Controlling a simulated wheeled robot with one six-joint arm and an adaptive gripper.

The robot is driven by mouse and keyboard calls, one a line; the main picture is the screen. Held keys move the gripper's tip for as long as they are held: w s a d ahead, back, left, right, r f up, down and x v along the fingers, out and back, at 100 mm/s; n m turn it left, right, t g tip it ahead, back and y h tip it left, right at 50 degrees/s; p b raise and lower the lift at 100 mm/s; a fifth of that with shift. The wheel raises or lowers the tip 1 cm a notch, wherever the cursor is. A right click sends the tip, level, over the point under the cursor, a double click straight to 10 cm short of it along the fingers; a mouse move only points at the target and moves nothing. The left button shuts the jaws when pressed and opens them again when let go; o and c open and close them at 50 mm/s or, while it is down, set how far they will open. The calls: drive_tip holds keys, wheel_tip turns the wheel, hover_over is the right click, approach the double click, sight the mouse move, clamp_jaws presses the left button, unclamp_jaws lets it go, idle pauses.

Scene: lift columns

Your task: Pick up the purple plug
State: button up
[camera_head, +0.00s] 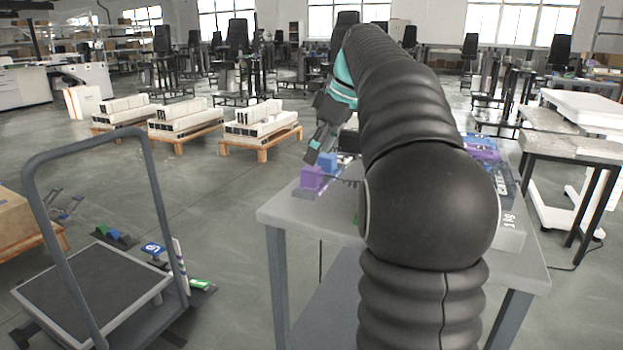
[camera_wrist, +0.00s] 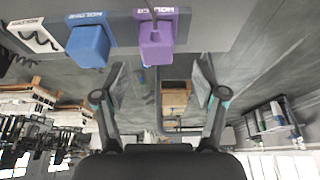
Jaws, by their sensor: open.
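The purple plug (camera_head: 311,178) stands at the left end of the grey table (camera_head: 283,213), next to a blue plug (camera_head: 328,163). In the wrist view the purple plug (camera_wrist: 156,45) is at the top middle, with a purple plate behind it and a thin dark line running up from it. The blue plug (camera_wrist: 88,46) is to its left there. My gripper (camera_wrist: 160,90) is open, and nothing is between its fingers. In the head view my gripper (camera_head: 315,150) is just above the plugs, apart from the purple one as far as I can tell. My arm hides the table's middle.
A black-and-white plate (camera_wrist: 33,36) is left of the blue plug. Purple and dark boxes (camera_head: 483,148) lie at the table's right. A grey-handled cart (camera_head: 90,290) stands on the floor at left.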

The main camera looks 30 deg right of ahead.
sight(312, 168)
drive_tip(key=shift+x, duration=2.75)
drive_tip(key=shift+d, duration=0.15)
drive_tip(key=c, duration=1.2)
